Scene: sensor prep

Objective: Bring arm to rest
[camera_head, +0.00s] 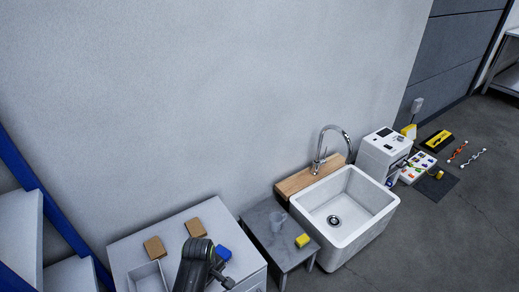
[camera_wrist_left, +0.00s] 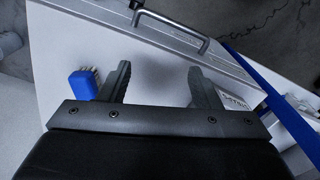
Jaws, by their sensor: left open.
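My left gripper (camera_wrist_left: 161,78) shows in the left wrist view with its two dark fingers spread apart and nothing between them. It is over a white cabinet top (camera_wrist_left: 155,60). A blue piece with pale prongs (camera_wrist_left: 83,84) is just left of the left finger. In the head view, my dark arm (camera_head: 195,262) rises at the bottom edge over the white cabinet (camera_head: 182,240), with a blue block (camera_head: 223,253) beside it. My right gripper is in neither view.
Two brown pads (camera_head: 155,247) and a grey open bin (camera_head: 147,277) are on the cabinet. To the right stand a grey side table (camera_head: 262,233) with a clear cup (camera_head: 277,221) and a yellow sponge (camera_head: 302,240), then a white sink (camera_head: 360,215). A blue frame (camera_head: 45,195) is at left.

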